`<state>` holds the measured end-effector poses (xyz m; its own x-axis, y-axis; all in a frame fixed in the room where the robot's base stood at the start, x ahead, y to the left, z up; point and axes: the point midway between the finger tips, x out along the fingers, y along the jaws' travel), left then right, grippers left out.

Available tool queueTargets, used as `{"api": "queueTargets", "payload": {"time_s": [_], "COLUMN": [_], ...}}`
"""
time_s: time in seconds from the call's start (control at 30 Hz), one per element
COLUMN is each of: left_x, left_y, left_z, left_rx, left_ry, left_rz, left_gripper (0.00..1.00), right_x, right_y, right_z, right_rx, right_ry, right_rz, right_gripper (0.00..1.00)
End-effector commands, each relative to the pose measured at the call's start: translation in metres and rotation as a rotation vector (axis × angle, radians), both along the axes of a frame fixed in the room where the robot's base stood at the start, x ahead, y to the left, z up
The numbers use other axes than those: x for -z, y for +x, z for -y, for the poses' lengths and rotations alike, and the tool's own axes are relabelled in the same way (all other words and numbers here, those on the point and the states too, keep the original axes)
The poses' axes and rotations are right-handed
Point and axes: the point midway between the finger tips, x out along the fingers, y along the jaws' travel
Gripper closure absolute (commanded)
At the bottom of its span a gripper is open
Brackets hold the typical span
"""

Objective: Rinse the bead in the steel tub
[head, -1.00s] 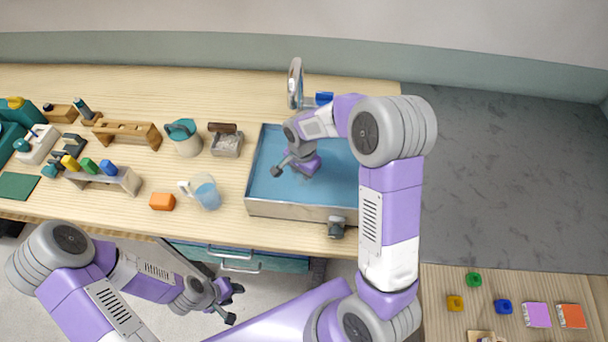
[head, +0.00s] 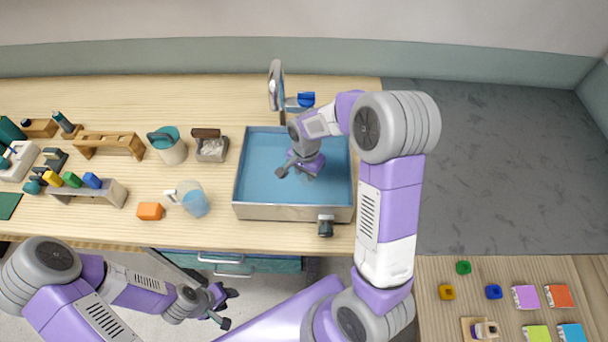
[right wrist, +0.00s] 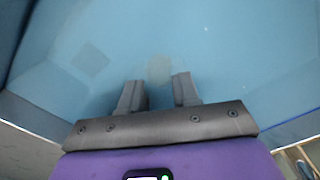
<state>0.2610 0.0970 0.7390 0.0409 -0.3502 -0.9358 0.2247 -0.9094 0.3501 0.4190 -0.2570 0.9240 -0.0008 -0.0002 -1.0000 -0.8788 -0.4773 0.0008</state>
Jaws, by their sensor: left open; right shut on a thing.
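The steel tub (head: 290,213) stands on the long wooden counter and looks blue inside, as if filled with water. My right gripper (head: 298,170) points down inside the tub. In the right wrist view its two fingers (right wrist: 160,82) are a little apart over the blue. A faint pale round spot (right wrist: 158,70), which seems to be the bead, shows between the fingertips; it is blurred and in the head view it is hidden. My left gripper (head: 226,306) is open and empty in front of the counter, below its edge.
A tap (head: 277,85) stands behind the tub. A jug (head: 193,199), an orange block (head: 150,211), a teal-lidded pot (head: 170,148) and a small grey box (head: 211,150) stand left of it. A side table (head: 430,275) with coloured pieces is at lower right.

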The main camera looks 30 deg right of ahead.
Motion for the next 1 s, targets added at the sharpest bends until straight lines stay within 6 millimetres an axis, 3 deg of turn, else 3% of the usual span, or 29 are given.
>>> {"api": "queueTargets", "payload": {"time_s": [1.0], "left_x": [-0.080], "left_y": [0.000], "left_z": [0.000], "left_rx": [0.000], "left_ry": [0.000], "left_rz": [0.000], "left_gripper": [0.57], "right_x": [-0.103], "right_y": [0.000], "right_z": [0.000], "right_rx": [0.001], "right_ry": [0.000], "right_rz": [0.001], "right_gripper": [1.00]}}
